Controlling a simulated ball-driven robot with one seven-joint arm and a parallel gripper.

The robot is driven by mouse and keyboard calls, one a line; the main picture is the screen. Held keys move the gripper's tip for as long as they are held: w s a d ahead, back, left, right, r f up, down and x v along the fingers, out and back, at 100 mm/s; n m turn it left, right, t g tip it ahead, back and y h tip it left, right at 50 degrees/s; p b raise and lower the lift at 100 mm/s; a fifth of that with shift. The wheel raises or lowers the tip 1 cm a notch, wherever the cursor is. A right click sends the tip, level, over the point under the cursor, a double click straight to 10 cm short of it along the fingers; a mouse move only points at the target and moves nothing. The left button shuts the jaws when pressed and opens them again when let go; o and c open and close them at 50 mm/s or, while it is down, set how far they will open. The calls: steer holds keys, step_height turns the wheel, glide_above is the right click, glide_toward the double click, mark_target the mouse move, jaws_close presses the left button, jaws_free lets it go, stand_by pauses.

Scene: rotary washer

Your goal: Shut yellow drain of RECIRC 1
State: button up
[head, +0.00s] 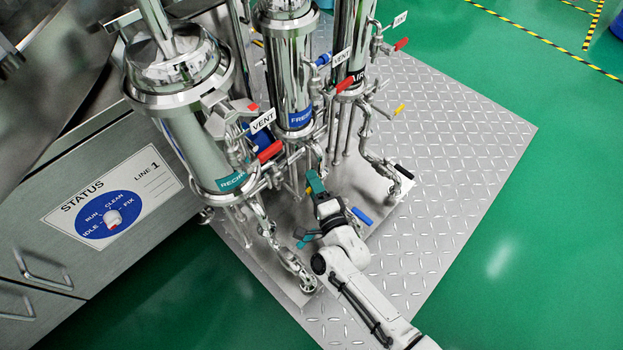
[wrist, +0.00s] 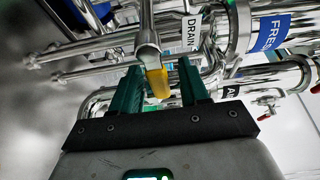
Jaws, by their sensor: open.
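The RECIRC filter housing (head: 205,150) is the steel cylinder at left in the head view, with a teal label (head: 232,181). In the wrist view a yellow-tipped handle (wrist: 157,82) hangs near a DRAIN tag (wrist: 190,32). My gripper (wrist: 158,85) is open, with one green finger on each side of the yellow tip and gaps beside it. In the head view my gripper (head: 315,182) is low among the pipes, right of the RECIRC housing. The yellow handle there is mostly hidden. I cannot tell for certain which housing this drain belongs to.
The FRESH housing (head: 288,75) stands just behind. Red vent handles (head: 270,151), a blue handle (head: 362,216), a teal handle (head: 305,240) and a black handle (head: 404,171) stick out nearby. The tread-plate platform (head: 440,150) is clear at right.

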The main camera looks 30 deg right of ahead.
steer(key=s+p, duration=0.1)
steer(key=s, duration=0.8)
steer(key=shift+s+a+p, duration=0.15)
steer(key=shift+a+p, duration=0.2)
steer(key=shift+p, duration=0.05)
